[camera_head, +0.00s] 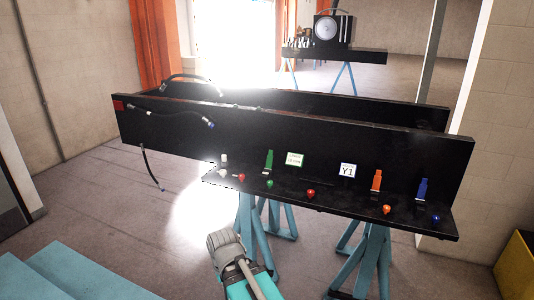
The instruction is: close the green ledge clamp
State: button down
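The green ledge clamp (268,161) stands on the black ledge against the upright black board, left of the middle. Its green lever points up. A small green ball-like knob (270,183) sits in front of its foot. The end of my arm, a grey ribbed part on a teal link, shows at the bottom centre, below and in front of the ledge and apart from the clamp. I cannot make out gripper fingers there or anything held.
The ledge (335,207) also bears an orange clamp (376,181), a blue clamp (422,189), a white clamp (224,160) and several coloured knobs. Dark hoses (165,112) hang at the left. Blue trestles (360,262) stand below.

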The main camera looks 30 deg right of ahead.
aim_at(269, 157)
jog(key=z, duration=0.1)
jog(key=i, duration=1)
jog(key=u, duration=0.05)
